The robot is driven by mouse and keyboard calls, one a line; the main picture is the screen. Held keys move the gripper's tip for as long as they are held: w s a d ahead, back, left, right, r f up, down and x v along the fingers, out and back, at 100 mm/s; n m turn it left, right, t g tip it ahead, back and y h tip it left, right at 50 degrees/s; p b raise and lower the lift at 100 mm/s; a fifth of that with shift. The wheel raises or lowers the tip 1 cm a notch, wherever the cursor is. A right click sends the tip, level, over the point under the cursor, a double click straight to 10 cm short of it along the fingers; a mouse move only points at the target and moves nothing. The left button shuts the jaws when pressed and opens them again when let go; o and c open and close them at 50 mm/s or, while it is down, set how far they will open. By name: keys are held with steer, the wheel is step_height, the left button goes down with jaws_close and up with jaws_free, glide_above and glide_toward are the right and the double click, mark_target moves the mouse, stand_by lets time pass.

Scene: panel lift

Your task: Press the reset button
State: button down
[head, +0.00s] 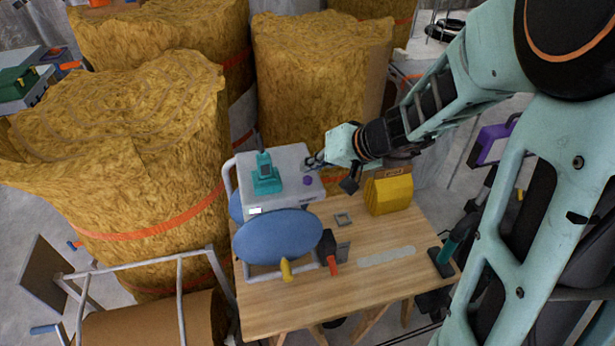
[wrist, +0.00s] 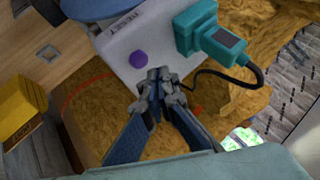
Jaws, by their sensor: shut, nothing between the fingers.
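The purple round reset button (head: 308,181) sits on the top face of a grey box (head: 293,160) on the wooden table. In the wrist view the button (wrist: 138,59) lies just beyond and slightly left of my fingertips, near the printed word RESET (wrist: 124,22). My gripper (head: 312,162) is shut and empty at the box's right edge. In the wrist view my gripper (wrist: 158,76) has its fingertips together, close to the box's edge and apart from the button in the picture. I cannot tell its exact height above the box.
A teal device (head: 265,176) with a black cable stands on the box, left of the button. A blue oval (head: 277,237) is in front of the box. A yellow case (head: 388,191) stands to the right. Large straw-coloured rolls (head: 320,80) stand behind the table (head: 290,310).

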mark_target(310, 180)
steer(key=shift+r+p, duration=1.1)
steer(key=shift+r, duration=1.2)
